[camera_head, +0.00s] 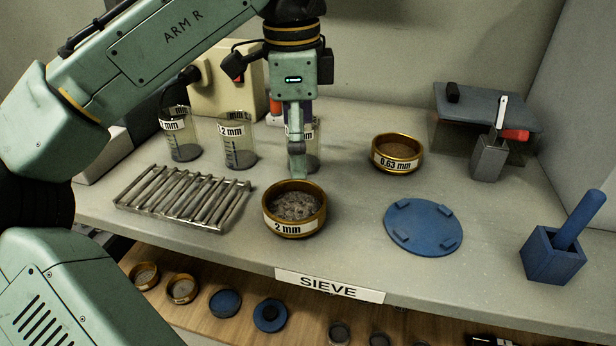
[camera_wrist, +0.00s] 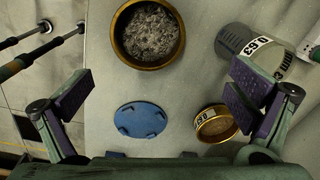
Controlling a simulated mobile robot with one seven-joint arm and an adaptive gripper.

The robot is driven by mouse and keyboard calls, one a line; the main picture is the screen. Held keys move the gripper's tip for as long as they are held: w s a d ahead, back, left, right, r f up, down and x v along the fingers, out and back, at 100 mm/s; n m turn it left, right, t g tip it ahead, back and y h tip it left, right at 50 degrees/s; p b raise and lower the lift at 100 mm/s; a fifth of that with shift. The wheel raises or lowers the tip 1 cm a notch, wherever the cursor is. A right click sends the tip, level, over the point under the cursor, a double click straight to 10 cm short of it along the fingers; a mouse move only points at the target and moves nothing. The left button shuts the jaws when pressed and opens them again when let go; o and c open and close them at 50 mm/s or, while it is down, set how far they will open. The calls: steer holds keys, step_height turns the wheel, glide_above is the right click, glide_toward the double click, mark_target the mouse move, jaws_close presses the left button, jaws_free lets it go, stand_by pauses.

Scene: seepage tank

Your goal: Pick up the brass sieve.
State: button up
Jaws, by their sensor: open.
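Two brass sieves stand on the grey bench. The nearer one, labelled 2 mm (camera_head: 294,228), holds grey granular material; in the wrist view a brass sieve with grey material (camera_wrist: 122,50) is at the top. The other, labelled 0.63 mm (camera_head: 397,165), holds brown material and stands further back to the right; it shows small in the wrist view (camera_wrist: 216,138). My gripper (camera_head: 297,165) points down just behind the 2 mm sieve in the head view, apart from it. Its fingers (camera_wrist: 158,98) are spread wide and empty in the wrist view.
Labelled glass beakers (camera_head: 238,145) stand behind my gripper. A metal rod rack (camera_head: 182,198) is left of the 2 mm sieve. A blue disc (camera_head: 423,227) lies to the right, with a blue mortar (camera_head: 551,258) beyond. The bench between sieve and disc is clear.

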mark_target(294, 212)
steer(key=shift+g, duration=0.3)
steer(key=f, duration=0.6)
steer(key=s+a+f, duration=0.1)
steer(key=f, duration=0.2)
steer(key=shift+s+f, duration=0.1)
steer(key=shift+f, duration=0.7)
steer(key=shift+c, duration=0.6)
steer(key=c, duration=1.1)
